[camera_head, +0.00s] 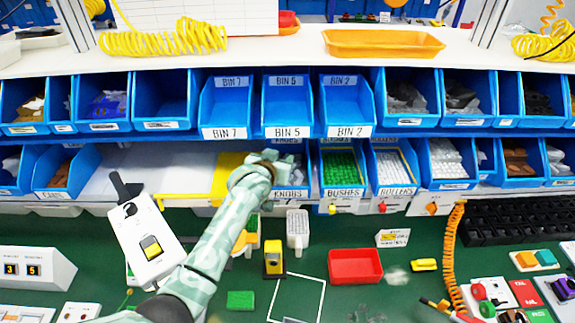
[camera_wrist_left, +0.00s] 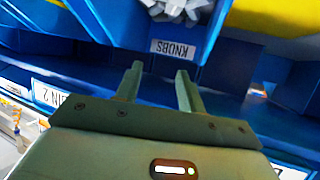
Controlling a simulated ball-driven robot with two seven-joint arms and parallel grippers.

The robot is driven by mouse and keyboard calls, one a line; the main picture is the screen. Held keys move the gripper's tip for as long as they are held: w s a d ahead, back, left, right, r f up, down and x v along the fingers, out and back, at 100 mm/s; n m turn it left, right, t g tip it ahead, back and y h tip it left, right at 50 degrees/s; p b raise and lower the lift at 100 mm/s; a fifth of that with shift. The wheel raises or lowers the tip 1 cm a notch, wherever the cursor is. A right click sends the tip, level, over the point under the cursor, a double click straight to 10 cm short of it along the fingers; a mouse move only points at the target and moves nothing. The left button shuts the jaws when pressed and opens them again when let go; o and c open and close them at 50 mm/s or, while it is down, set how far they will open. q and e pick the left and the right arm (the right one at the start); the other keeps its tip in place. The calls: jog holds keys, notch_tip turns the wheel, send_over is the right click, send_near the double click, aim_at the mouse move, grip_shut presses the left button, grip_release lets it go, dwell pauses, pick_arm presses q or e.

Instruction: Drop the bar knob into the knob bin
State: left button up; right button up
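The knob bin (camera_head: 290,194) is a blue bin with a KNOBS label in the lower row of the rack. My left arm partly covers it in the head view. In the left wrist view the KNOBS label (camera_wrist_left: 172,47) is just beyond my fingertips, and a pile of pale grey knobs (camera_wrist_left: 178,9) lies in the bin. My left gripper (camera_wrist_left: 160,70) is open, with nothing between its fingers. It is at the front of the knob bin. I cannot pick out the bar knob from the grey pieces. My right gripper is not in view.
Bins BIN 7, BIN 5 (camera_head: 288,105) and BIN 2 stand empty in the row above. A bushes bin (camera_head: 345,192) and a rollers bin (camera_head: 395,189) are to the right. A white switch box (camera_head: 140,235) stands left of my arm. A red tray (camera_head: 354,267) lies on the green bench.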

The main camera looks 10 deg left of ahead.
pick_arm(q)
jog(key=v, duration=1.4)
jog(key=shift+s, duration=0.2)
